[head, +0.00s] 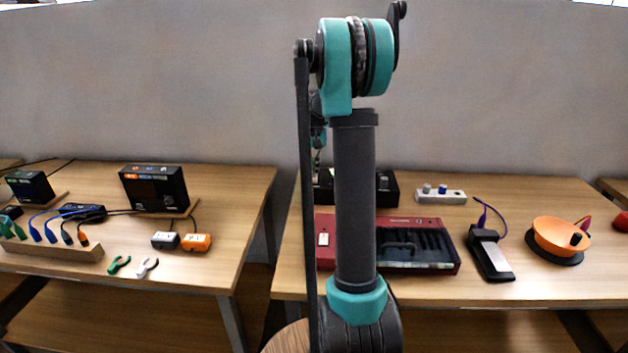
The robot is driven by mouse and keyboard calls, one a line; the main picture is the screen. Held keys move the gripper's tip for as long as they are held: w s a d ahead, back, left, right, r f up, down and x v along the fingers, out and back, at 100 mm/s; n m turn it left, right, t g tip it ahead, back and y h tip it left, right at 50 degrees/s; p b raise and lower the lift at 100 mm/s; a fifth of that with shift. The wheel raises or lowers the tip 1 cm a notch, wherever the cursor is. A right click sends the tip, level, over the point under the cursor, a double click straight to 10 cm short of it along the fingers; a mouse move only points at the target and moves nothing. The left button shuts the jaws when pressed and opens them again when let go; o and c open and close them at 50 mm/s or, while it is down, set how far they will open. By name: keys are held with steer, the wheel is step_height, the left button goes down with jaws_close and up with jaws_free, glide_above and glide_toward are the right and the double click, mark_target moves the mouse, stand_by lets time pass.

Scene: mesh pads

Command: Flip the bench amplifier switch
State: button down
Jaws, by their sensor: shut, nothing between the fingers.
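A low black box with light knobs or markings (388,189) stands at the back of the right-hand table; it is probably the bench amplifier. My upright arm hides its middle, and I cannot make out its switch. My gripper (318,160) shows only as a small sliver, left of my arm's dark column and just above the box's left part. It is shut and holds nothing. Whether it touches the box cannot be told.
A red keyboard unit (425,261) lies in front of the black box. The left table (200,275) carries boxes and cables; a gap separates the tables.

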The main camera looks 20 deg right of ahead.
mark_target(314, 181)
steer(key=shift+f, duration=0.9)
stand_by(0.3)
steer(key=shift+r, duration=3.5)
